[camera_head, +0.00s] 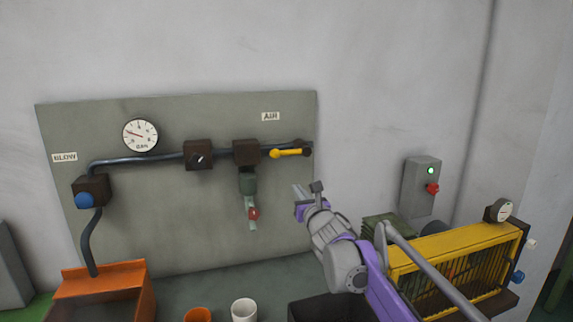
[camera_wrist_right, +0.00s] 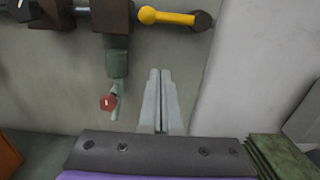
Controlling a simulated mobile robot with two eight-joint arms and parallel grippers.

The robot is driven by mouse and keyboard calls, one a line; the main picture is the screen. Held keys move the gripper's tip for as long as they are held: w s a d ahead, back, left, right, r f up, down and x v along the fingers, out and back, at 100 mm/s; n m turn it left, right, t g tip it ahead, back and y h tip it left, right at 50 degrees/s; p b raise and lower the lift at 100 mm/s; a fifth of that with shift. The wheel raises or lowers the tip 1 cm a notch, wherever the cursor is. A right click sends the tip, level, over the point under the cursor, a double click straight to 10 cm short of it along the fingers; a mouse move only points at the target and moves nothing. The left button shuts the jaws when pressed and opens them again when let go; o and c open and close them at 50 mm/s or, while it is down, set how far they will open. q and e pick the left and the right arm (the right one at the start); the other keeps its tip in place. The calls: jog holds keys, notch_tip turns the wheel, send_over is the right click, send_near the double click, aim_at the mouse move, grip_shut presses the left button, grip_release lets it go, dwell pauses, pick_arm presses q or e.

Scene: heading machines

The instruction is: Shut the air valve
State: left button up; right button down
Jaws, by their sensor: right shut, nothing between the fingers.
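The air valve has a yellow lever handle (camera_head: 287,153) on the pipe under the AIR label (camera_head: 270,116). The lever lies about level, its round end to the left and its other end by a dark fitting on the right. It also shows at the top of the right wrist view (camera_wrist_right: 168,17). My right gripper (camera_head: 302,190) is shut and empty, below the lever and apart from it. In the right wrist view its fingers (camera_wrist_right: 160,74) lie together, pointing at the panel. My left gripper is not in view.
A grey-green panel (camera_head: 110,240) carries the dark pipe, a gauge (camera_head: 140,135), a blue knob (camera_head: 84,200) and a small red-handled tap (camera_head: 253,212) left of my gripper. A switch box (camera_head: 421,188) and yellow caged heater (camera_head: 470,250) stand right. Cups and an orange bin (camera_head: 140,295) are below.

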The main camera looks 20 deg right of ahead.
aim_at(291, 152)
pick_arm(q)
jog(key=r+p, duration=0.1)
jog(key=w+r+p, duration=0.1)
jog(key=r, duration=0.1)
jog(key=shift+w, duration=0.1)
pick_arm(e)
jog(key=w+r, duration=0.4)
jog(key=w, duration=0.6)
jog(key=shift+w+a+r, duration=0.15)
jog(key=shift+w+a, duration=0.05)
jog(key=shift+w, duration=0.2)
pick_arm(q)
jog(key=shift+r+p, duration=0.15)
jog(key=shift+p, duration=0.15)
pick_arm(e)
jog(key=shift+s+r, duration=0.1)
jog(key=shift+r, duration=0.05)
